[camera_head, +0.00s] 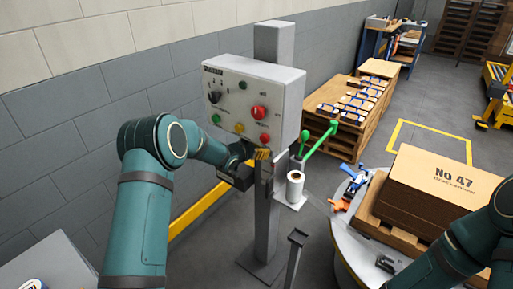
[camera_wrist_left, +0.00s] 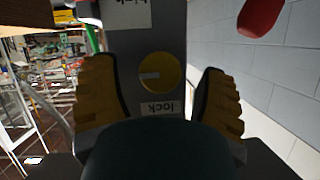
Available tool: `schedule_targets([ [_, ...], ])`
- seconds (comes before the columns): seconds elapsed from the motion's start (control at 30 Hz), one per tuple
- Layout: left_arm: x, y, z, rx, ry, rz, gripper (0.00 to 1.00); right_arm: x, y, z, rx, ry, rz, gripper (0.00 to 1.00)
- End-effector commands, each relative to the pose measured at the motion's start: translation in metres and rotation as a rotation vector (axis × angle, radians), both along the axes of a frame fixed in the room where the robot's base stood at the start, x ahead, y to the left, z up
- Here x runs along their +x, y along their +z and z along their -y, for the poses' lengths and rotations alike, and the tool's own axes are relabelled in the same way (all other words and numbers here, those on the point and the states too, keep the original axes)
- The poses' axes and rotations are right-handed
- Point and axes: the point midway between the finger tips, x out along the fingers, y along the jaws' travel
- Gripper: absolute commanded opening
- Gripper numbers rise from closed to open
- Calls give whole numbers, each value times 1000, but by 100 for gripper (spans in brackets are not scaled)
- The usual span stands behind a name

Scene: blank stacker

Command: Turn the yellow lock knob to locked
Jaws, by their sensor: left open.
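The yellow lock knob (camera_wrist_left: 163,68) is a round dial on a grey plate in the left wrist view. A pale mark on it points left. An upside-down "lock" label (camera_wrist_left: 162,107) sits below it, and another label (camera_wrist_left: 127,14) is above it. My left gripper (camera_wrist_left: 156,82) is open, one yellow-padded finger on each side of the knob, with visible gaps on both sides. In the head view my left gripper (camera_head: 256,164) is just below the control box (camera_head: 240,88), by the post; I cannot make out the lock knob there. My right gripper is out of frame.
The control box has a large red knob (camera_head: 258,112) and several buttons. A green-handled lever (camera_head: 321,138) and a white roll (camera_head: 295,186) stand right of the post (camera_head: 269,215). A round table with a cardboard box (camera_head: 440,185) is at right. A grey wall is behind.

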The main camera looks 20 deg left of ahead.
Motion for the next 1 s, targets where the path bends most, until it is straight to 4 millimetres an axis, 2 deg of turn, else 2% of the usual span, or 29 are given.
schedule_targets([
  [0.13,8,-4,2,1,0,-1,72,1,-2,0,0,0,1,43],
  [0.43,9,-4,2,0,0,-1,72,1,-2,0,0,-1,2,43],
  [0.47,9,-4,2,0,0,-1,70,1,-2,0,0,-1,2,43],
  [0.6,9,-4,2,0,0,-1,21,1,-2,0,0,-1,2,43],
  [0.63,9,-4,2,0,0,-1,10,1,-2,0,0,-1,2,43],
  [0.67,9,-4,2,0,0,-1,4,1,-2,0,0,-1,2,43],
  [1.0,9,-3,1,-34,3,-14,4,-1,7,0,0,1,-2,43],
])
